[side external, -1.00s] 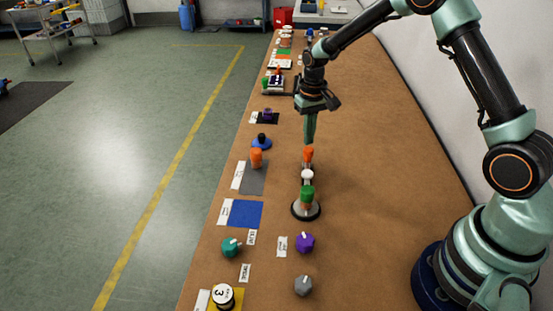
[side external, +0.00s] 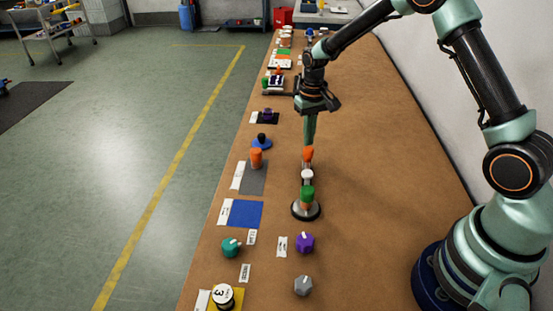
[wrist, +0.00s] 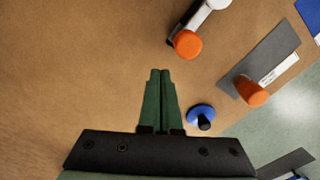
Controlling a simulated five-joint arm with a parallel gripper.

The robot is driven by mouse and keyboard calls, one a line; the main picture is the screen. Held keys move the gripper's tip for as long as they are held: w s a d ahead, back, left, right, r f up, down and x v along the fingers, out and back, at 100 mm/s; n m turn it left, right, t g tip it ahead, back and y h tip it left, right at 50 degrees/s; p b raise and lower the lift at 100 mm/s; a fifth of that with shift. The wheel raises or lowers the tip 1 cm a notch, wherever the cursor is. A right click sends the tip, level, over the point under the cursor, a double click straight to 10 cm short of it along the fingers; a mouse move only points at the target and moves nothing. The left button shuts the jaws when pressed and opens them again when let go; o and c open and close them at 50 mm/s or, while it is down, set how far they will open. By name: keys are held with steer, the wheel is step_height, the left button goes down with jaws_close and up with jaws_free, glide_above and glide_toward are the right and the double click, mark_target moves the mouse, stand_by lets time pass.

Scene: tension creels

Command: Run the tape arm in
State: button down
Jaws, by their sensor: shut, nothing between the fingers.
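An arm with an orange knob (side external: 308,154) at its far end and a white round part (side external: 307,175) along it reaches back from a round dark-rimmed base with a green cylinder (side external: 307,195). I take it to be the tape arm. In the wrist view its pale bar (wrist: 205,15) and orange knob (wrist: 187,43) show at the top, right of my fingers; the green cylinder is out of that view. My gripper (side external: 309,143) points down just behind the orange knob. In the wrist view my green fingers (wrist: 160,75) are shut, empty and apart from the knob.
A blue-based black knob (side external: 262,141) is left of my gripper. A blue mat (side external: 246,213), teal knob (side external: 231,247) and purple knob (side external: 305,242) are nearer. The board's right side is clear.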

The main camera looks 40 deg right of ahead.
mark_target(309, 147)
steer(key=shift+s+a, duration=0.4)
steer(key=shift+s, duration=0.05)
steer(key=shift+s+a, duration=1.6)
steer(key=shift+w+d, duration=0.55)
steer(key=shift+r, duration=3.5)
